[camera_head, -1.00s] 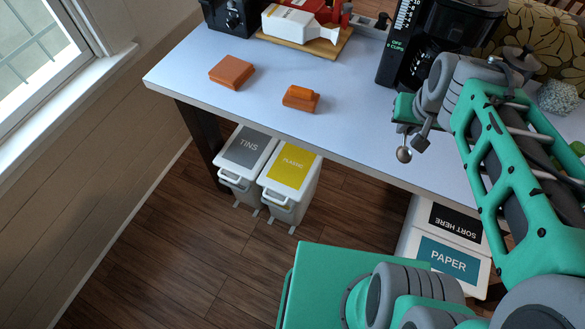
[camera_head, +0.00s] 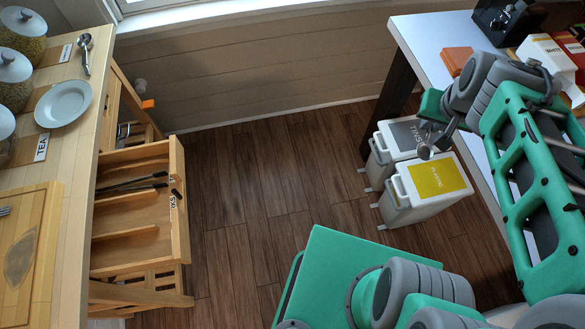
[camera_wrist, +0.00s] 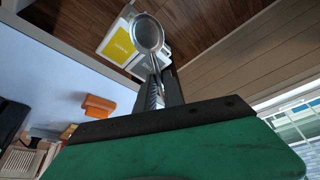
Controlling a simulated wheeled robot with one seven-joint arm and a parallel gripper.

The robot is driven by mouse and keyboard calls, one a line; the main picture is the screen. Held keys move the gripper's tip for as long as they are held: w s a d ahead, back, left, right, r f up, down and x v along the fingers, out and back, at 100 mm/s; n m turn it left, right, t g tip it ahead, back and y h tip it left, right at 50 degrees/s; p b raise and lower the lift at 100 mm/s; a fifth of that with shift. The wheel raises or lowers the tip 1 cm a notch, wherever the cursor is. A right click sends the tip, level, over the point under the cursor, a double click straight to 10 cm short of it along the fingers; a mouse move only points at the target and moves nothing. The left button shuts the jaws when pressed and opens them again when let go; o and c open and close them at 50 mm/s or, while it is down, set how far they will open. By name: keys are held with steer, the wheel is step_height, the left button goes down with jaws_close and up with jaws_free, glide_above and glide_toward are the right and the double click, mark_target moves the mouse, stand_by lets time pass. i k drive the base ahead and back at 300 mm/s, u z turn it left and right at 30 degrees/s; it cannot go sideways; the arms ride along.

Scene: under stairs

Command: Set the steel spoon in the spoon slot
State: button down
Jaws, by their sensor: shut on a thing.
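The steel spoon (camera_head: 425,151) is in my gripper (camera_head: 440,130), its round bowl hanging below the fingers. In the wrist view the bowl of the spoon (camera_wrist: 149,34) points away from the palm, with the handle between the dark fingers of my gripper (camera_wrist: 162,92). My gripper is shut on the handle, beside the white table and above the bins. A wooden drawer (camera_head: 182,205) stands open at the left, with dividers making several slots. One slot holds dark thin utensils (camera_head: 135,184). Small labels show on the drawer's front, too small to read surely; I cannot tell which is the spoon slot.
The wooden counter (camera_head: 85,115) at the left holds a plate (camera_head: 62,103), jars and a metal scoop (camera_head: 85,52). Two bins, one marked tins (camera_head: 400,135) and one plastic (camera_head: 433,180), stand by the white table (camera_head: 425,45). Wooden floor lies clear between counter and bins.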

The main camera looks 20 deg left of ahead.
mark_target(141, 250)
steer(key=u, duration=0.05)
steer(key=k, duration=0.65)
steer(key=u, duration=3.25)
steer(key=i, duration=0.25)
steer(key=u, duration=0.05)
